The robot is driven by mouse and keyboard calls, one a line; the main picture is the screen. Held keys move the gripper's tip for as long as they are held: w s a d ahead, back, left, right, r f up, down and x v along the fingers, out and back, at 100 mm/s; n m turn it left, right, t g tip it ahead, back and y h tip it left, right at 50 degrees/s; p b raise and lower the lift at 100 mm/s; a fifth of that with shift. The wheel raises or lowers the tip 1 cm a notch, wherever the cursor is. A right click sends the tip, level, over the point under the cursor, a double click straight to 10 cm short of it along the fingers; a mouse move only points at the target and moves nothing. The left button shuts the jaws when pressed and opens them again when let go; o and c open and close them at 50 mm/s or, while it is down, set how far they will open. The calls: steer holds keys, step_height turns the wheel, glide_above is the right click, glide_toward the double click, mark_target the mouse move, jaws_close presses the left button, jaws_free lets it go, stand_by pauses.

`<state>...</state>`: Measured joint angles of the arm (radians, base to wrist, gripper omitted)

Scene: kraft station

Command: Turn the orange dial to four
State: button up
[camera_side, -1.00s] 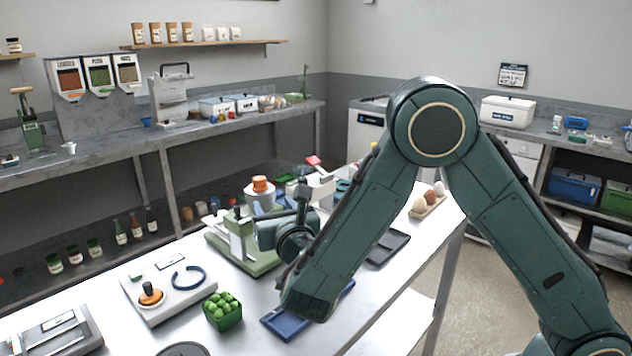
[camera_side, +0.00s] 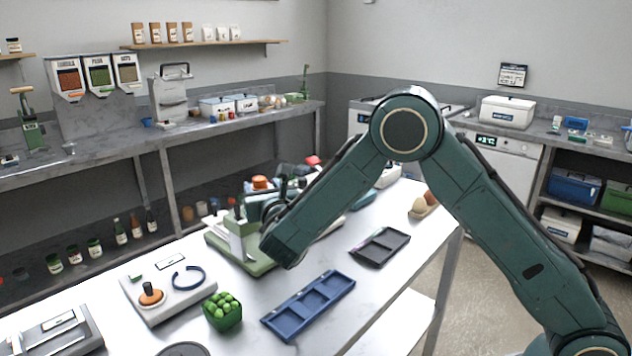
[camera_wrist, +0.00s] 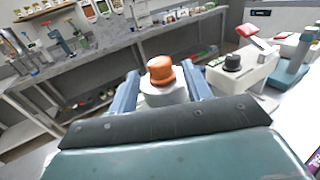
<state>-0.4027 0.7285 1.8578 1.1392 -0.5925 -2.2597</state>
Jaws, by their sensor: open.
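An orange knob (camera_wrist: 160,66) on a white round base (camera_wrist: 163,93) shows in the middle of the wrist view. It also shows at the back of the bench in the side view (camera_side: 260,181), partly hidden by my arm. My gripper (camera_wrist: 160,80) is open, its two blue fingers left and right of the knob in the picture; I cannot tell if they touch it. A second orange dial with a black grip (camera_side: 151,297) sits on a white box (camera_side: 178,305) at the front left in the side view, away from my gripper. I can read no numbers on either.
A green-based stand (camera_side: 243,258) is close to my wrist. A basket of green produce (camera_side: 222,312), a blue tray (camera_side: 310,305) and a dark tray (camera_side: 381,246) lie on the bench. A white device with a black knob (camera_wrist: 233,62) and red-topped lever is right of the orange knob.

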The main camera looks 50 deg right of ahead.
mark_target(261, 184)
steer(key=shift+x, duration=2)
steer(key=c, duration=1)
